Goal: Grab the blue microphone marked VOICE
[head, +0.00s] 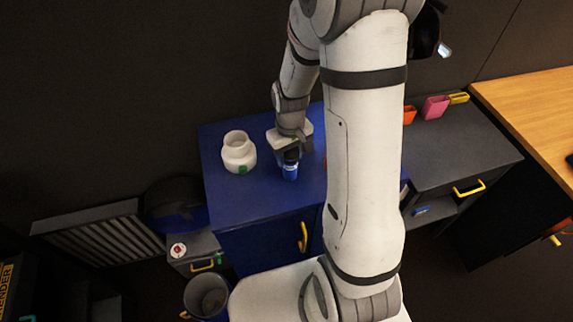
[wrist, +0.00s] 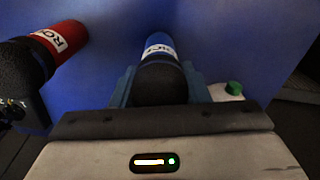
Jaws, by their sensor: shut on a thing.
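A blue microphone (head: 290,171) with a white label band and black head is held above or at the blue cabinet top; I cannot tell if it touches. It also shows in the wrist view (wrist: 159,44), between my fingers, the label too small to read surely. My gripper (head: 291,153) is shut on it, with a finger on each side of its black head in the wrist view (wrist: 160,88).
A red microphone (wrist: 62,38) with a white label lies to the left in the wrist view. A white jar (head: 238,155) with a green spot stands left on the blue cabinet (head: 240,205). A dark cabinet (head: 460,150) with orange and pink holders is at right.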

